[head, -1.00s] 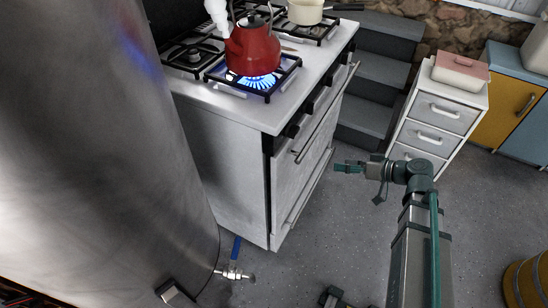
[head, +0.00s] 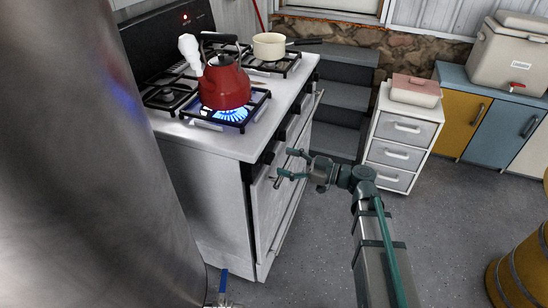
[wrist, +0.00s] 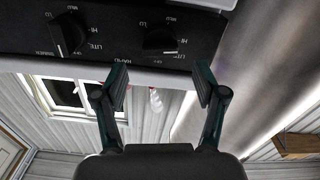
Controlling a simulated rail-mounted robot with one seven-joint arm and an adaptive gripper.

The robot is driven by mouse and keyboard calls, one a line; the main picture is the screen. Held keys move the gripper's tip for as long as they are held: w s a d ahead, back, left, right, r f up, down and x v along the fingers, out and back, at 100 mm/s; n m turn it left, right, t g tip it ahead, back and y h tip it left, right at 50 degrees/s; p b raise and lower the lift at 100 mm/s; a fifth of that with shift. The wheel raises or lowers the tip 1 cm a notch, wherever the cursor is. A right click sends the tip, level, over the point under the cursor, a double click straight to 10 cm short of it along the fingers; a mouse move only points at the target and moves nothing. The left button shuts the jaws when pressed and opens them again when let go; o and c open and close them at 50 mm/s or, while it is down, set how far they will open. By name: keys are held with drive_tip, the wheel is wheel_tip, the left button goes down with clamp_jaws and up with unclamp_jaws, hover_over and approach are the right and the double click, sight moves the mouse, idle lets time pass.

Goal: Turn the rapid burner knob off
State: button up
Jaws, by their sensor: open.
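The white stove (head: 200,190) stands left of centre in the head view, with black knobs along its front edge. A red kettle (head: 224,88) sits on its near burner over a blue flame (head: 230,113). In the wrist view, a dark control panel (wrist: 115,20) carries a right knob (wrist: 160,40) and a left knob (wrist: 68,36). A label that seems to read RAPID is below and left of the right knob. My gripper (head: 286,166) is open and empty in front of the stove. In the wrist view, its fingers (wrist: 162,82) point at the panel, apart from both knobs.
A cream pot (head: 269,46) stands on the back right burner. A handle bar (head: 298,165) runs along the stove front. A metal barrel (head: 100,180) fills the left. A drawer cabinet (head: 400,140) stands right. Floor between is clear.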

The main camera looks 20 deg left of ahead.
sight(273, 159)
drive_tip(key=shift+w+a, duration=0.1)
drive_tip(key=shift+a, duration=2.15)
drive_tip(key=c, duration=1.1)
drive_tip(key=shift+c, duration=0.2)
